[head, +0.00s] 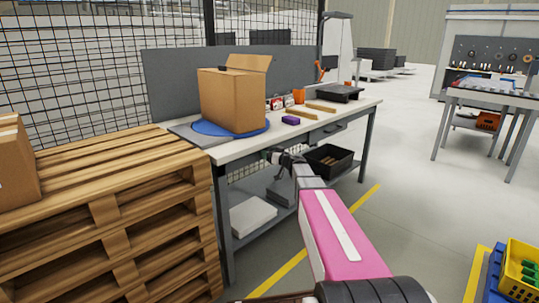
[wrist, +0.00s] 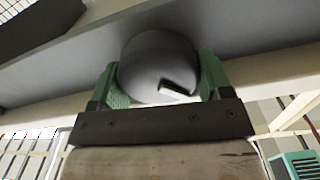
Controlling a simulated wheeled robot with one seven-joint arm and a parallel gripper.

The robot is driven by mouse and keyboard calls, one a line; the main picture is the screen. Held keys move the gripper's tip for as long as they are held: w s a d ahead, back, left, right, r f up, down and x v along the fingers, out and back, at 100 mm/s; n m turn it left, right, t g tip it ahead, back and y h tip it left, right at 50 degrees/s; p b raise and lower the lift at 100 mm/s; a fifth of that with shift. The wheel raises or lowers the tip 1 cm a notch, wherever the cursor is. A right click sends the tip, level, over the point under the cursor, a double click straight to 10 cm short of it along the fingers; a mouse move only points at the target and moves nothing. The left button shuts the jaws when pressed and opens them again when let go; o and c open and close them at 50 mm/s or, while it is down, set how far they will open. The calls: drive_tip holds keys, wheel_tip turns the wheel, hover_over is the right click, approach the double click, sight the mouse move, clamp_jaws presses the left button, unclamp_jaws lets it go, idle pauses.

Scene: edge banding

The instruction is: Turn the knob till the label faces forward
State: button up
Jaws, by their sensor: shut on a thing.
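In the wrist view a round grey knob (wrist: 150,58) sits between the two green fingers of my gripper (wrist: 160,78), which is shut on it. A short pale bar with a dark edge shows low on the knob's right side. In the head view my gripper (head: 275,156) is at the front edge of the workbench (head: 228,150), and the knob cannot be made out there. An open cardboard box (head: 232,100) stands on a blue round turntable (head: 203,128) on the bench above. No label shows on the box faces in view.
A wooden pallet stack (head: 110,180) stands left of the bench, with another carton (head: 15,165) on it. A purple block (head: 290,121) and wooden strips lie on the bench. A black bin (head: 330,160) is below.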

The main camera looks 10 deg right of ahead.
drive_tip(key=o, duration=0.9)
drive_tip(key=v, duration=1.1)
drive_tip(key=shift+w, duration=0.1)
